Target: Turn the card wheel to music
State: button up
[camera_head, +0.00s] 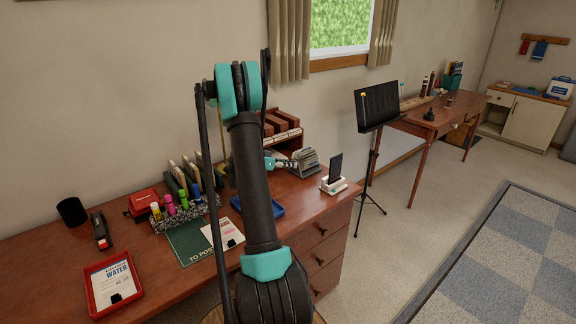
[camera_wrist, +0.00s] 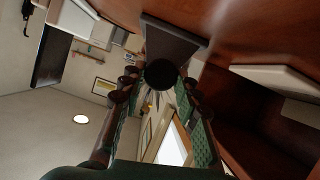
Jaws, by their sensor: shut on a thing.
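The card wheel (camera_head: 305,160), a grey rotary file with many upright cards, stands near the right end of the brown desk. My gripper (camera_head: 288,164) reaches its left side. In the wrist view, the two fingers of my gripper (camera_wrist: 160,82) are on either side of a round black knob (camera_wrist: 160,73), in front of the wheel's dark stand (camera_wrist: 176,38). The gripper is shut on this knob. The cards are mostly hidden in the wrist view. My arm hides part of the desk in the head view.
A dark phone on a white stand (camera_head: 334,186) is just right of the wheel. A wooden file rack (camera_head: 284,134) is behind it. A blue tray (camera_head: 276,207) lies in front, left of the wheel. A music stand (camera_head: 377,107) is beyond the desk's right end.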

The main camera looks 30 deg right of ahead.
jog(key=n+g, duration=0.2)
jog(key=n, duration=0.2)
jog(key=shift+w+f+g+h, duration=0.15)
jog(key=shift+w+g+h, duration=0.15)
jog(key=shift+g+h, duration=0.1)
jog(key=n+g, duration=0.1)
jog(key=n, duration=0.1)
jog(key=n+g+h, duration=0.1)
jog(key=n, duration=0.1)
jog(key=shift+w+f+n, duration=0.1)
jog(key=shift+f+n, duration=0.05)
jog(key=shift+n, duration=0.15)
dwell(0.3)
jog(key=o, duration=1.1)
jog(key=shift+o, duration=0.2)
notch_tip(320, 180, up, 10)
